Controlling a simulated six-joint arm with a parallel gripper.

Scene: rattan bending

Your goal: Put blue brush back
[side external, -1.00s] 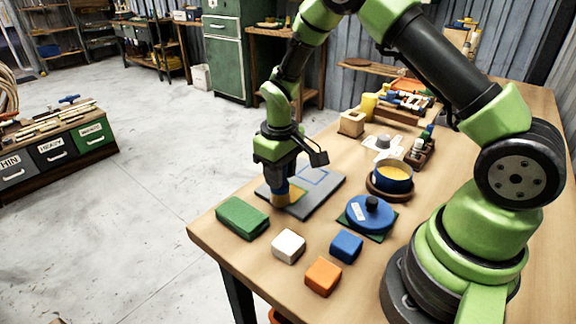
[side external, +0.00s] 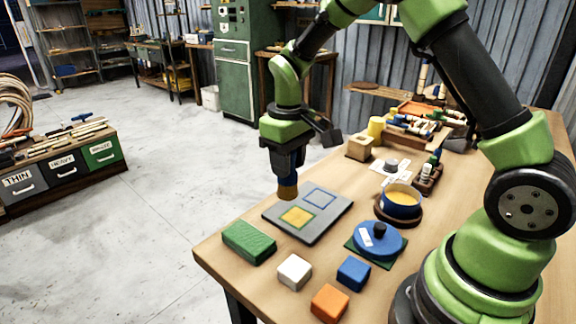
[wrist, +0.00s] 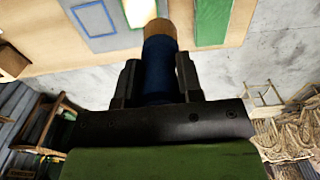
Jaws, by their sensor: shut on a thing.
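My gripper (side external: 287,165) is shut on the blue brush, upright with its tan tip (side external: 288,193) pointing down. The tip is raised above the far left edge of the grey board (side external: 318,226). In the wrist view, the brush's blue handle (wrist: 158,72) sits between both fingers (wrist: 158,85), tan end outward. The board carries a yellow-filled square (side external: 297,217) with a green outline and an empty blue outline (side external: 319,198). A blue pot of yellow contents (side external: 402,198) stands on a round brown base to the right. The brush's upper part is hidden by the gripper.
A green block (side external: 249,242), white block (side external: 294,271), blue block (side external: 353,273) and orange block (side external: 329,303) lie at the front. A blue lid (side external: 378,239) lies right of the board. A wooden holder (side external: 361,147) and small bottles (side external: 430,170) stand farther back.

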